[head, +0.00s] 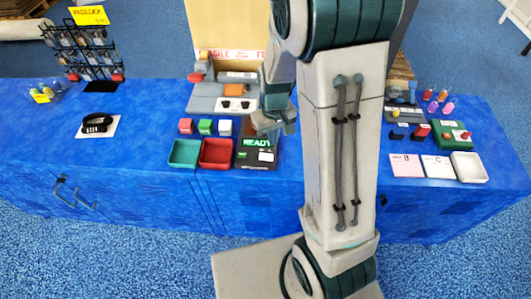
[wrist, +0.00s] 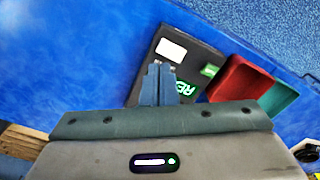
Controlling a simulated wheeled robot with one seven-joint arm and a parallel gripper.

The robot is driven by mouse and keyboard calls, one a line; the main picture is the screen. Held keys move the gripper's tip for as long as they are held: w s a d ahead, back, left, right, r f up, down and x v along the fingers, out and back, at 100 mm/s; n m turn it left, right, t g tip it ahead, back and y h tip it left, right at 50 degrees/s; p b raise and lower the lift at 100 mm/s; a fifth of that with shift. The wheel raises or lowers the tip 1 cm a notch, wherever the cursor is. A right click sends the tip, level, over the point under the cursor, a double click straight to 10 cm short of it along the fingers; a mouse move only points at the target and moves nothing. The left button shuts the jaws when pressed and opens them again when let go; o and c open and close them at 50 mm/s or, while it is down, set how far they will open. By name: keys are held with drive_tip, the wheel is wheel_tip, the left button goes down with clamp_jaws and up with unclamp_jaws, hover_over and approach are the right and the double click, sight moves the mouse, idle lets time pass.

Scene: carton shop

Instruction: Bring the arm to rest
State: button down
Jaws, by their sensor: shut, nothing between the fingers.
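My gripper (head: 288,127) hangs above the blue counter (head: 140,150), just behind the black READY panel in the head view. In the wrist view my gripper (wrist: 160,68) has its two fingers together, with nothing seen between them. The black READY panel (wrist: 181,62) lies just beyond the fingertips there, and its lower part is hidden by the fingers. My arm stands upright in the middle of the head view and hides part of the counter behind it.
A green tray (head: 184,153) and a red tray (head: 216,153) lie left of the panel (head: 256,162). A carton (head: 228,25) stands behind. A hook rack (head: 85,50) is at far left. A white tray (head: 468,167) is at right. The counter's left front is mostly clear.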

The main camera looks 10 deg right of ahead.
idle(0.4)
drive_tip(key=s+r+m+t, duration=0.2)
drive_tip(key=s+r, duration=1.1)
drive_tip(key=r, duration=0.3)
drive_tip(key=shift+s+a+m+t, duration=0.15)
drive_tip(key=shift+s+m+t, duration=0.15)
drive_tip(key=shift+s+t, duration=0.1)
